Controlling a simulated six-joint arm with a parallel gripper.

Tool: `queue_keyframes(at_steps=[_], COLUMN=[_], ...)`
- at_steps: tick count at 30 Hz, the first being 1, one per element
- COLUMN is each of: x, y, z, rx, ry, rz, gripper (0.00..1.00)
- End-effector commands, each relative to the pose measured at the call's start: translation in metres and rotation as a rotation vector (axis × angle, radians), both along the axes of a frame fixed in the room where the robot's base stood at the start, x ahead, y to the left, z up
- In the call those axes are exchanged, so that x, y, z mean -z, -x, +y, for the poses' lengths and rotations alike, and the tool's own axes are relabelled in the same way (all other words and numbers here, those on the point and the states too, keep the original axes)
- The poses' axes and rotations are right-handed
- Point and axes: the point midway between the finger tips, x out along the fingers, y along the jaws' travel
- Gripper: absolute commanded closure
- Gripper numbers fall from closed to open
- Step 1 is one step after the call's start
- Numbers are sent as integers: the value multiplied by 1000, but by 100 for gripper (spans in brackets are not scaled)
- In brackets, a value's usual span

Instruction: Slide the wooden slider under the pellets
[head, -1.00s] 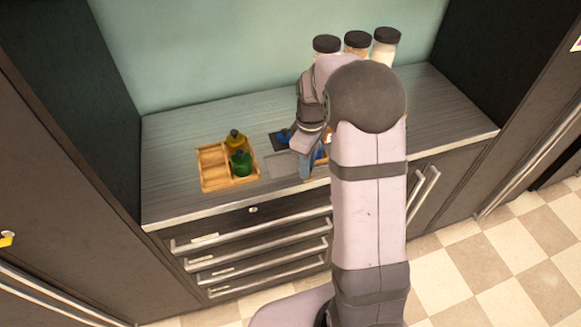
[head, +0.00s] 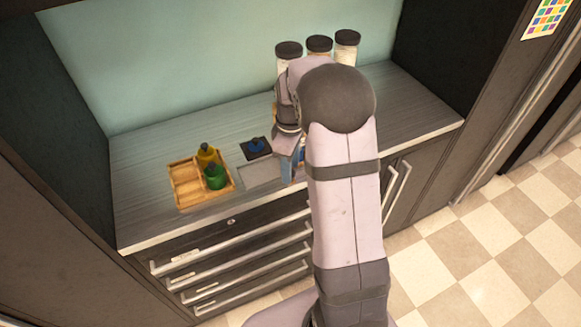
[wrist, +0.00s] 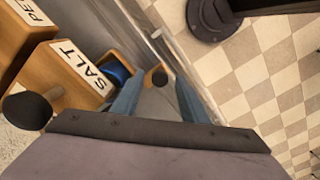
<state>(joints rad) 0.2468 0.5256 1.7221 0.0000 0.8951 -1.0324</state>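In the wrist view, a wooden piece labelled SALT (wrist: 82,65) is at the left, and another wooden piece with a label starting "PE" (wrist: 25,30) is beyond it, cut off by the frame edge. I cannot tell which wooden part is the slider, and no pellets can be made out. My gripper (wrist: 160,80) has its two blue-grey fingers apart. A small dark round knob (wrist: 158,77) shows between the fingertips; contact is not visible. In the head view, my gripper (head: 290,168) is low at the counter's front, largely hidden by my arm.
A wooden tray (head: 186,205) holds yellow and green bottles. Three black-lidded jars (head: 319,45) stand at the back wall. The counter's left end is clear. Another dark knob (wrist: 27,108) is at left.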

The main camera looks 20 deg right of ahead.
Motion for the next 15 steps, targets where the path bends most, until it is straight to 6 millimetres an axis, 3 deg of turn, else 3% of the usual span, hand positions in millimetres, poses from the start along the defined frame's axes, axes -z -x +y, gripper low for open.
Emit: queue_keyframes(at_steps=[15], x=[-61], y=[-1], z=[0], rx=[0], ry=[1], rz=[-4], gripper=[60])
